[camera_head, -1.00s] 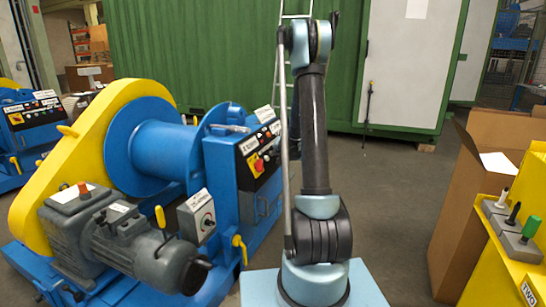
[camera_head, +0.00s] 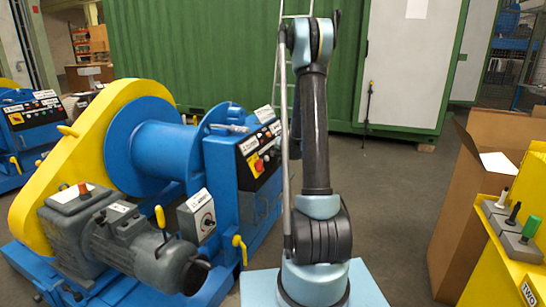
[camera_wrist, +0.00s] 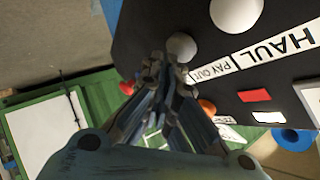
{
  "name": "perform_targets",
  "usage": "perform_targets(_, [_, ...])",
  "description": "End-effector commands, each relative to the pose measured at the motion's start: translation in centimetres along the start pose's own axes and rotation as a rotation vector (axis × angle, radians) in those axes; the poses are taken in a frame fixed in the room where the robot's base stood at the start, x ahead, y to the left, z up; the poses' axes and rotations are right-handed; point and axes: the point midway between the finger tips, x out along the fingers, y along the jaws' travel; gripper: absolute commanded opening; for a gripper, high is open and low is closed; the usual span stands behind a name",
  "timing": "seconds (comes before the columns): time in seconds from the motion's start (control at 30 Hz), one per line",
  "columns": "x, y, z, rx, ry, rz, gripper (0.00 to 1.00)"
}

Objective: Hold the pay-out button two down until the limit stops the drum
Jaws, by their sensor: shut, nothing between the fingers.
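In the wrist view my gripper (camera_wrist: 168,68) is shut and empty. Its fingertips are at the lower edge of a pale round button (camera_wrist: 182,46) beside the PAY OUT label (camera_wrist: 213,70). I cannot tell whether they touch it or whether it is pressed. A larger white button (camera_wrist: 236,12) sits near the HAUL label (camera_wrist: 292,40). In the head view the dark control panel (camera_head: 262,157) is on the blue winch, right of the blue drum (camera_head: 160,149). My gripper is hidden there; my arm stands in the middle. No limit contact can be made out.
The winch has a yellow guard (camera_head: 88,125), a grey motor (camera_head: 150,255) and a small switch box (camera_head: 200,216). A yellow stand (camera_head: 490,255) with levers, marked TWO, and a cardboard box (camera_head: 465,215) are at the right. A green container (camera_head: 190,55) closes the back.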

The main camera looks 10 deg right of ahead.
Motion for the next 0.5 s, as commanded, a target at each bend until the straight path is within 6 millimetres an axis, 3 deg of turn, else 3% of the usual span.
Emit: perform_targets(0.5, [-0.66,0.47,-0.47,0.0,0.0,0.0,0.0])
